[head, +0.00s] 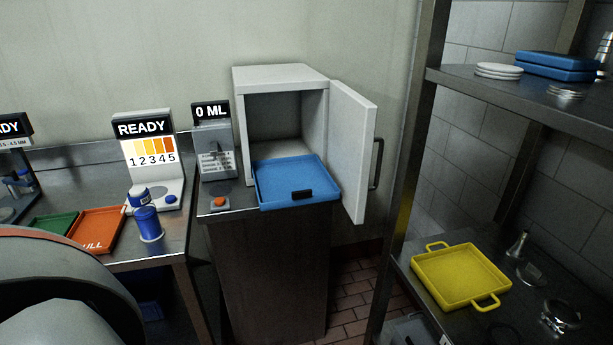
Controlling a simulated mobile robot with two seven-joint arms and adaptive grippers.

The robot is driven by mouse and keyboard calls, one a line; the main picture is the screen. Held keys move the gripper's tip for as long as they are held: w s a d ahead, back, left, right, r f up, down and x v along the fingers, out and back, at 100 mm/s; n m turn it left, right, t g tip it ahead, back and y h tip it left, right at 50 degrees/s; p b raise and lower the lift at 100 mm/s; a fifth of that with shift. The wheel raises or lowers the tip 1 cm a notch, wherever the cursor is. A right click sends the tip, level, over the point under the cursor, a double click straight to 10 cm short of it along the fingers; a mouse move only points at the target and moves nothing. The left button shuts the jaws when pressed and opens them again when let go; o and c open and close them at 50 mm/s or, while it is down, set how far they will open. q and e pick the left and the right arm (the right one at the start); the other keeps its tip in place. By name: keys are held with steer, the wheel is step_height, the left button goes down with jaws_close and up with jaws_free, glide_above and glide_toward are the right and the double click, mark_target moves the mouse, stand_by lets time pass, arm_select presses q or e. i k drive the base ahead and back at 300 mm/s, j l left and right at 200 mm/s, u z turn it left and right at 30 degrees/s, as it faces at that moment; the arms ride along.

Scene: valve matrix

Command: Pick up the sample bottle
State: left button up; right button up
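A small blue bottle-like container (148,223) stands upright at the front right of the left counter, and it may be the sample bottle. A second blue piece with a white band (138,197) is just behind it; I cannot tell whether the two are separate or touching. No label on either names it as the sample bottle. Neither of my grippers is in view. A large grey rounded part at the lower left seems to be mine and hides part of the counter.
A white cabinet (281,77) stands with its door (350,150) open to the right. A blue tray (290,178) sits at its opening. Beside the container are a READY test station (145,150), a red tray (95,230) and a green tray (52,223). A yellow tray (460,275) lies on the right shelf.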

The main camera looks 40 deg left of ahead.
mark_target(147, 220)
steer(key=u, duration=2.15)
